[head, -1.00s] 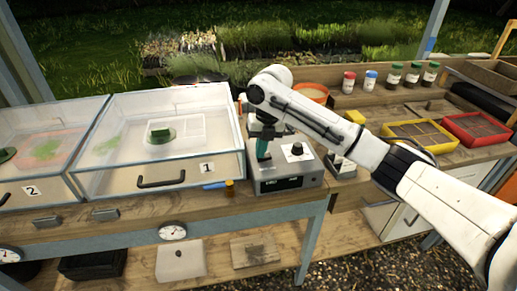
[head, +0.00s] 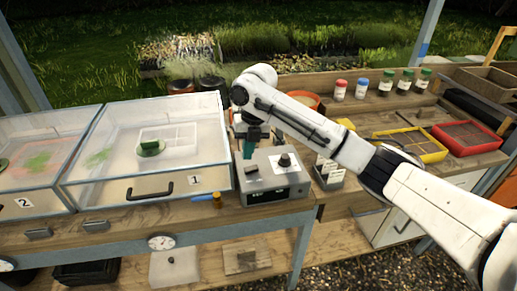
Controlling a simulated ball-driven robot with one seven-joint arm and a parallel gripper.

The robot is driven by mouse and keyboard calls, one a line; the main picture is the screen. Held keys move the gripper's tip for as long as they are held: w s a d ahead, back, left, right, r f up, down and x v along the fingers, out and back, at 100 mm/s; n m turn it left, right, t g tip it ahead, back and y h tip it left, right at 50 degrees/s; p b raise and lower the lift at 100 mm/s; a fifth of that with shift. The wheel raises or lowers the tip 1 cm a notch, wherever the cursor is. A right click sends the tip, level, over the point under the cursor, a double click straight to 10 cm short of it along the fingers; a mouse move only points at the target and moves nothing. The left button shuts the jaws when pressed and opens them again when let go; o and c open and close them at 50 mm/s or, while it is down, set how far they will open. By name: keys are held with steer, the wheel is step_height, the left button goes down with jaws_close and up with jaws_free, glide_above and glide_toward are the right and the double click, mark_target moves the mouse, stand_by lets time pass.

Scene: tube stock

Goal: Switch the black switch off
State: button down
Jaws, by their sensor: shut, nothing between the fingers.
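A grey control box (head: 272,187) stands on the bench, right of the clear case marked 1. A round black knob (head: 284,160) sits on the right of its top. A small dark piece (head: 252,169) on the top left looks like the black switch; its position is too small to read. My gripper (head: 247,151) points down at the box's back left corner, just behind and above that piece. Its teal fingers are shut and empty. They appear apart from the switch, though the gap is hard to judge.
Clear case 1 (head: 150,188) stands close to the left of the gripper. A small bottle with an amber cap (head: 217,200) lies before it. A card stand (head: 329,172) is close right of the box. Yellow (head: 411,146) and red trays lie further right.

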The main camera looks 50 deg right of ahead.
step_height(320, 180, up, 10)
steer(key=a+b, duration=0.1)
steer(key=b, duration=0.1)
steer(key=shift+w+a, duration=0.15)
steer(key=shift+w, duration=0.25)
steer(key=s+a+f+m+t+y, duration=0.25)
steer(key=a+f+m, duration=0.75)
steer(key=a+f, duration=0.6)
steer(key=s+a+f+m, duration=0.5)
steer(key=s+f+m, duration=0.3)
steer(key=s, duration=0.3)
steer(key=s+d+f+m+h, duration=0.1)
steer(key=s+d+f+m, duration=0.1)
steer(key=s+m, duration=0.2)
steer(key=s+d+f+m+g+h, duration=0.1)
steer(key=s+d+f+m+h, duration=0.1)
steer(key=s, duration=0.9)
steer(key=s+d+f+m+g+h, duration=0.1)
steer(key=s+d+m, duration=0.3)
steer(key=s, duration=0.4)
steer(key=shift+d+f+m, duration=0.2)
steer(key=shift+f+m, duration=0.55)
steer(key=shift+m, duration=0.05)
